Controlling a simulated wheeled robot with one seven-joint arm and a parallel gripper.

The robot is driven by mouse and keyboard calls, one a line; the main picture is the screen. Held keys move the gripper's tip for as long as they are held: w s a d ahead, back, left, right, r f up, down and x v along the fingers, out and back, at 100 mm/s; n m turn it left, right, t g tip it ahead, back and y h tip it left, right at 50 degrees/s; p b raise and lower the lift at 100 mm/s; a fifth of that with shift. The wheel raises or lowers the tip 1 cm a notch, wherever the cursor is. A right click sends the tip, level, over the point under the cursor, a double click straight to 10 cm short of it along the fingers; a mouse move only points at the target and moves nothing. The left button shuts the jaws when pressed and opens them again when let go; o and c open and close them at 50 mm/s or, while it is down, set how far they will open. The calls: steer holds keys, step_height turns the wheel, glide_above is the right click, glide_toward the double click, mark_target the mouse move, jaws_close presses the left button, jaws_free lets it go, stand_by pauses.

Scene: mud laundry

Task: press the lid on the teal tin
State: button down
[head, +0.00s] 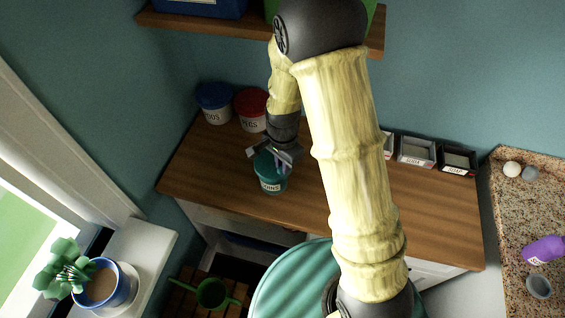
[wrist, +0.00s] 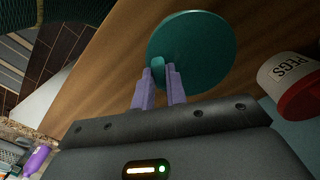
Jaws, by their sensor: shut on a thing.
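The teal tin (head: 272,186) with a white label stands on the wooden counter in the head view. The teal lid (head: 264,163) is at the top of the tin, directly over its mouth. In the wrist view the round lid (wrist: 205,50) hides the tin beneath it. My gripper (head: 279,165) is above the tin. Its purple fingers (wrist: 159,74) are shut on the small knob of the lid. I cannot tell whether the lid is fully seated or a little raised, as the rim is small and partly covered.
A blue-lidded tub (head: 213,103) and a red-lidded PEGS tub (head: 250,108) stand behind the tin. Small grey boxes (head: 416,151) line the counter's back right. The wooden counter (head: 215,165) is clear left of the tin. A shelf (head: 205,24) hangs above.

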steer(key=c, duration=1.3)
jaws_free()
steer(key=shift+c, duration=0.2)
steer(key=shift+o, duration=0.4)
steer(key=o, duration=0.4)
steer(key=shift+w, duration=0.1)
steer(key=shift+r+p, duration=3.4)
steer(key=shift+r, duration=0.6)
jaws_close()
